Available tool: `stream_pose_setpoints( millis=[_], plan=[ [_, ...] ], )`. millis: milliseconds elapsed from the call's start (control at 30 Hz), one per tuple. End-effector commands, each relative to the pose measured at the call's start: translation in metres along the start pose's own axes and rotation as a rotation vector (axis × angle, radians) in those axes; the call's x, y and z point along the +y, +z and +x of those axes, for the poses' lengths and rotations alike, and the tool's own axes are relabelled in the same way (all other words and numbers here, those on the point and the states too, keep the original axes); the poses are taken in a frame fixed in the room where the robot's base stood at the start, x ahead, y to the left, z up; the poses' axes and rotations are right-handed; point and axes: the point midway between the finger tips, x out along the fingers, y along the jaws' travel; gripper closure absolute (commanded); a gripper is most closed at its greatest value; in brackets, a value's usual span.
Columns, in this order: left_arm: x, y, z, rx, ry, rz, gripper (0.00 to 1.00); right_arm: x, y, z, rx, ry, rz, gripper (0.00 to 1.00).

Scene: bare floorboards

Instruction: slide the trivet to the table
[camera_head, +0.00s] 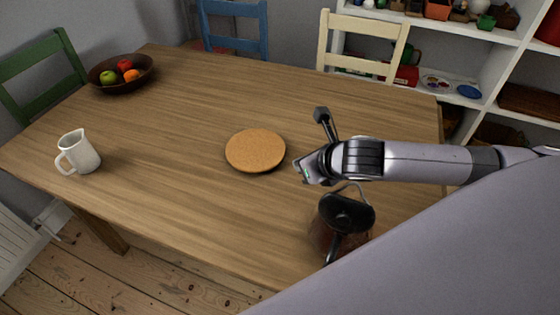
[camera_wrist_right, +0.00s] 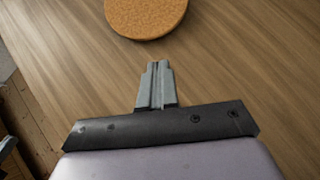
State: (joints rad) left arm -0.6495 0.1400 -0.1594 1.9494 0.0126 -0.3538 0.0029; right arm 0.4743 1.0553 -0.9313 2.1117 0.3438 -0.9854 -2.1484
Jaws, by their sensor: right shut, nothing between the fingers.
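The round cork trivet (camera_head: 255,150) lies flat on the wooden table (camera_head: 180,130), near its middle. It also shows at the top of the right wrist view (camera_wrist_right: 146,15), partly cut off by the frame edge. My right gripper (camera_head: 303,172) is just right of the trivet in the head view, apart from it. In the right wrist view its fingers (camera_wrist_right: 158,68) are together and empty, with a strip of bare table between them and the trivet. My left gripper is not in either view.
A dark glass pot (camera_head: 345,222) with a black lid stands close below my right wrist. A white pitcher (camera_head: 78,152) and a fruit bowl (camera_head: 121,75) are on the left side. Chairs surround the table. The table left of the trivet is clear.

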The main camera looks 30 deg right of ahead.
Motion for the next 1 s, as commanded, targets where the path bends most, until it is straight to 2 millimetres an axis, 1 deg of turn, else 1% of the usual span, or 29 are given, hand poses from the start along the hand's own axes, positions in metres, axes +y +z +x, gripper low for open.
stream_pose_setpoints(
  millis=[167, 400, 600, 800, 1000],
  plan=[
    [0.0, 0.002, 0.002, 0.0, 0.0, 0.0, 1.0, 0.001, 0.0, 0.019, 0.0, 0.002, 0.003, 1.0],
    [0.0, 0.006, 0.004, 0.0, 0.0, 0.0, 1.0, 0.001, 0.0, 0.057, -0.001, 0.002, 0.005, 1.0],
    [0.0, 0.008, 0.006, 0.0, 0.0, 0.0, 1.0, 0.001, 0.0, 0.082, -0.002, 0.002, 0.003, 1.0],
    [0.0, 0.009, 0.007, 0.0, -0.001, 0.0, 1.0, 0.001, 0.0, 0.095, -0.002, 0.002, 0.002, 1.0],
    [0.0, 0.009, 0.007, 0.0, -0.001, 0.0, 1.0, 0.001, 0.001, 0.098, -0.002, 0.002, 0.001, 1.0]
  ],
)
